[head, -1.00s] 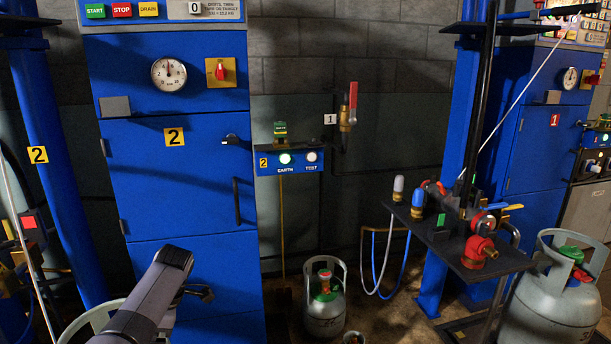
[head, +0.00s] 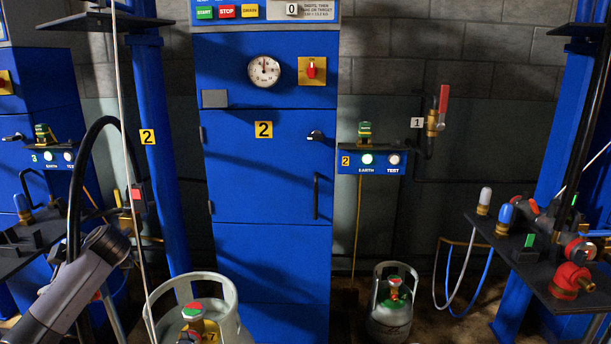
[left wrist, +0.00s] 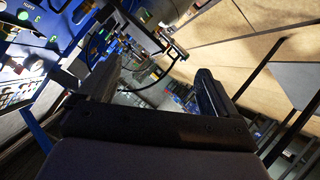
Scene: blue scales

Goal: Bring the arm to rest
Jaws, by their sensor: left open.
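My left arm (head: 80,285) comes in at the lower left of the head view, in front of the left-hand bench and beside a blue post. Its fingertips cannot be made out there. In the left wrist view my left gripper (left wrist: 155,68) shows two dark fingers spread apart with nothing between them. A bench with fittings and a hose lies beyond the fingers in that view; I see no contact. My right gripper is in neither view.
A blue cabinet (head: 265,165) marked 2 stands ahead. A grey gas cylinder (head: 222,290) stands right of my arm, a smaller cylinder (head: 391,312) farther right. A blue post (head: 165,190) and thin pale cable are close by. A bench (head: 535,270) with valves is at right.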

